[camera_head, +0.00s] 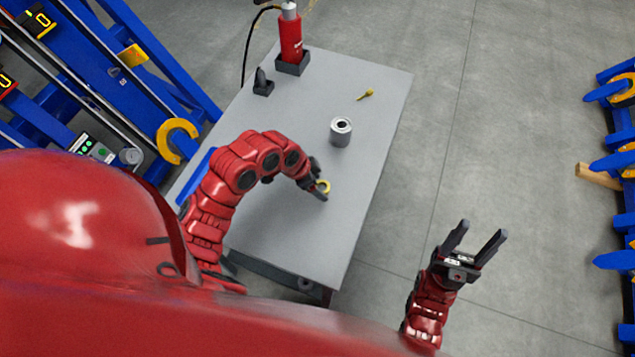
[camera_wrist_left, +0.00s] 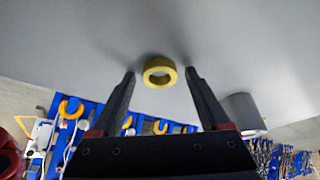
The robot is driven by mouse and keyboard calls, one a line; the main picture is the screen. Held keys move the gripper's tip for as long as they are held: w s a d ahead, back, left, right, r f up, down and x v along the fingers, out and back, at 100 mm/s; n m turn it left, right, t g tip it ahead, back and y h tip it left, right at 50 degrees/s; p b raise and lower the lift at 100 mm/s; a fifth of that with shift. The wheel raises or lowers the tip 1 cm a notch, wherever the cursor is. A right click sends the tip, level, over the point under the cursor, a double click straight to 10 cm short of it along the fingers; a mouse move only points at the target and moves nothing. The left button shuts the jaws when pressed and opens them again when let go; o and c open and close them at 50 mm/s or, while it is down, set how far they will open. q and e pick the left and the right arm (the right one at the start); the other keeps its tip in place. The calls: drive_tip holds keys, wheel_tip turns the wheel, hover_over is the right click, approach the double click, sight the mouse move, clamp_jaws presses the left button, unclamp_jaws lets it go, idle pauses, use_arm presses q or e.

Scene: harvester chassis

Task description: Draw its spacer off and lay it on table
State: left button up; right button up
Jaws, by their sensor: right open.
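The spacer appears to be a small yellow ring (camera_head: 325,185) on the grey table (camera_head: 290,230). My left gripper (camera_head: 319,189) is right at the ring, low over the table. In the left wrist view the yellow ring (camera_wrist_left: 160,62) shows between the two fingertips, with a gap on each side. The left fingers are apart and hold nothing. Whether the ring touches the tabletop is hard to tell. My right gripper (camera_head: 473,245) is open and empty, off the table's right side above the floor.
A grey hollow cylinder (camera_head: 341,138) stands on the table beyond my left gripper. A yellow pin-like part (camera_head: 366,95) lies farther back. A red bottle (camera_head: 290,42) in a dark holder and a small black object (camera_head: 262,82) are at the far end. Blue racks stand at both sides.

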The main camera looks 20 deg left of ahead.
use_arm(q)
drive_tip(key=shift+o, duration=0.5)
drive_tip(key=shift+r, duration=0.2)
drive_tip(key=v, duration=0.6)
drive_tip(key=shift+a+r+b, duration=0.15)
drive_tip(key=shift+a+b, duration=0.05)
drive_tip(key=shift+b, duration=0.1)
drive_tip(key=p+v, duration=0.2)
drive_tip(key=v, duration=0.8)
drive_tip(key=shift+s+r, duration=0.25)
drive_tip(key=shift+r, duration=0.1)
